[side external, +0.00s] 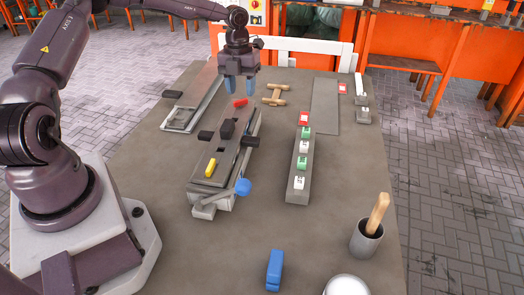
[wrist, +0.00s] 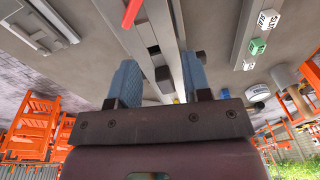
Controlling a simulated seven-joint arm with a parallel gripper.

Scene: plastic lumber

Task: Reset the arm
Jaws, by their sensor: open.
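My gripper (side external: 240,86) has two blue fingers, pointing down and spread apart with nothing between them. In the side external view it hangs above the far part of the table, over the far end of a long grey fixture (side external: 207,182). In the wrist view my gripper (wrist: 162,85) also shows its fingers apart. A small red piece (side external: 240,102) lies near the fixture's far end, below my gripper. A yellow piece (side external: 210,168) lies on the fixture's near part. A blue ball-ended handle (side external: 243,187) is at its near end.
Right of the fixture, a grey bar (side external: 301,172) carries several red, green and white labelled blocks. A grey cup (side external: 366,239) with a wooden handle, a blue object (side external: 274,270) and a white round item (side external: 346,285) stand near the front. A wooden piece (side external: 276,94) lies right of my gripper.

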